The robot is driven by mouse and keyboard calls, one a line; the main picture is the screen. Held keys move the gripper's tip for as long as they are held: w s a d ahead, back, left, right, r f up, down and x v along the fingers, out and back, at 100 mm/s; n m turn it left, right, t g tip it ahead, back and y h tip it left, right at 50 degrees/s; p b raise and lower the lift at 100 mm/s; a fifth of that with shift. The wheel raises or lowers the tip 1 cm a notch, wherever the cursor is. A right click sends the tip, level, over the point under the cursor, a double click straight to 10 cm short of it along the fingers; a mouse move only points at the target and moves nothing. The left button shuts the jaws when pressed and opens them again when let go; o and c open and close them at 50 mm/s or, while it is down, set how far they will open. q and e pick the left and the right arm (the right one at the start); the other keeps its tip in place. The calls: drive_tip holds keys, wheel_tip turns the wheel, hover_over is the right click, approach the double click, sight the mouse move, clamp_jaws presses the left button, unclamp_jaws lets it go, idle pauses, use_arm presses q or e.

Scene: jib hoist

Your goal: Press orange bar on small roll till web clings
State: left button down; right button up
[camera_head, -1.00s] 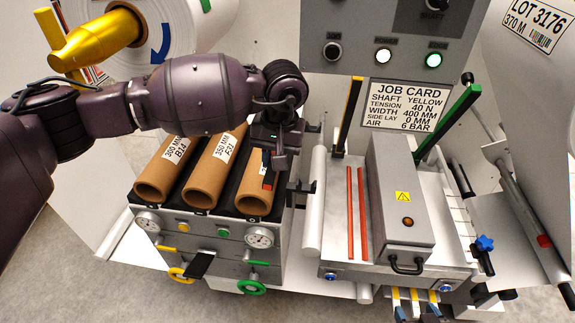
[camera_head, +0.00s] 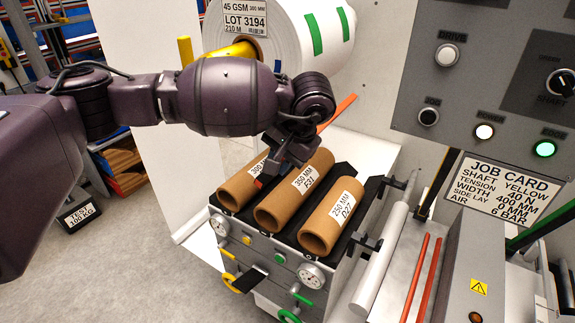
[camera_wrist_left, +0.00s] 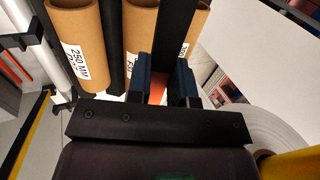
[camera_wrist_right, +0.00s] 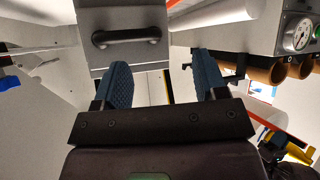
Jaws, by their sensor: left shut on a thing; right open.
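My left gripper (camera_head: 275,168) is shut on an orange bar (camera_head: 338,112), which slants up to the right past my wrist; its other end shows dark red below the fingers, above the cardboard cores. In the left wrist view the bar (camera_wrist_left: 157,90) shows between the left fingers (camera_wrist_left: 165,85). A white roll (camera_head: 318,35) labelled LOT 3194 sits on a yellow shaft behind my arm, with green strips on its face; I cannot tell if it is the small roll. My right gripper (camera_wrist_right: 163,78) is open and empty, near a grey box's black handle (camera_wrist_right: 127,36).
Three cardboard cores (camera_head: 333,215) lie in a black rack over a gauge panel. Two more orange-red bars (camera_head: 414,278) lie on the bench beside the grey box (camera_head: 470,260). A control panel (camera_head: 490,80) is at upper right.

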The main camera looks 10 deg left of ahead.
use_arm(q)
drive_tip(key=a+r+p, duration=0.1)
drive_tip(key=r, duration=0.1)
drive_tip(key=w+a+r+p, duration=0.1)
drive_tip(key=a+p, duration=0.1)
drive_tip(key=shift+w+a+r, duration=0.1)
drive_tip(key=shift+a+r, duration=0.1)
drive_tip(key=shift+r, duration=0.15)
use_arm(e)
drive_tip(key=shift+v, duration=0.85)
use_arm(q)
drive_tip(key=shift+a+r, duration=0.1)
use_arm(e)
drive_tip(key=shift+w+r, duration=0.2)
drive_tip(key=shift+r, duration=0.1)
use_arm(q)
drive_tip(key=shift+w+a+r, duration=0.2)
drive_tip(key=shift+a+r, duration=0.25)
drive_tip(key=shift+r, duration=0.05)
drive_tip(key=shift+w+a+r, duration=0.2)
drive_tip(key=shift+a+r, duration=0.2)
drive_tip(key=shift+r, duration=0.1)
use_arm(e)
drive_tip(key=shift+f, duration=0.1)
idle(1.2)
use_arm(q)
drive_tip(key=shift+d+f, duration=0.15)
drive_tip(key=shift+f, duration=0.05)
use_arm(e)
drive_tip(key=shift+f, duration=0.1)
